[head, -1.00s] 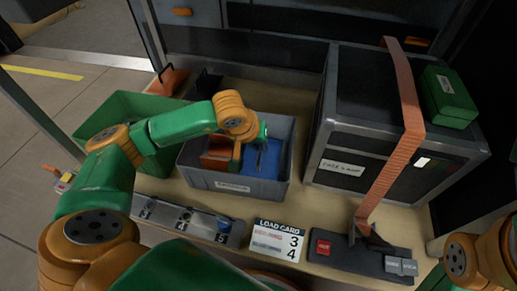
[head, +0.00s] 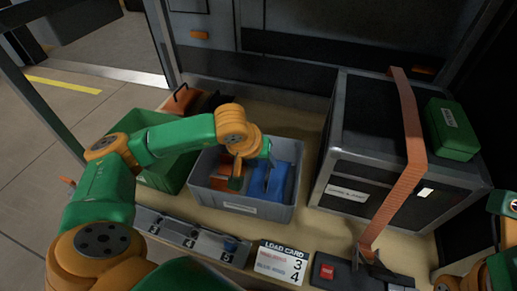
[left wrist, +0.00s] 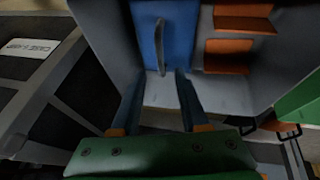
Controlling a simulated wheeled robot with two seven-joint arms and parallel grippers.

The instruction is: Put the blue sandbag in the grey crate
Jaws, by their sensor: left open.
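The blue sandbag (head: 282,182) lies in the right part of the grey crate (head: 240,208). In the left wrist view the blue sandbag (left wrist: 178,35) shows its dark strap handle, upright in the picture. My left gripper (head: 262,180) reaches down into the crate at the blue sandbag. In the left wrist view its two fingers (left wrist: 158,88) are apart, with the lower end of the handle near the gap between them. Nothing is clamped between them. Orange sandbags (head: 222,172) lie in the left part of the same crate, partly hidden by my left wrist.
A green crate (head: 150,175) stands to the left. Behind it are an orange bag (head: 182,102) and a dark bag with handles. A black strapped case (head: 390,150) stands close on the right, with a green box (head: 452,128) on top. A load card (head: 281,262) lies in front.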

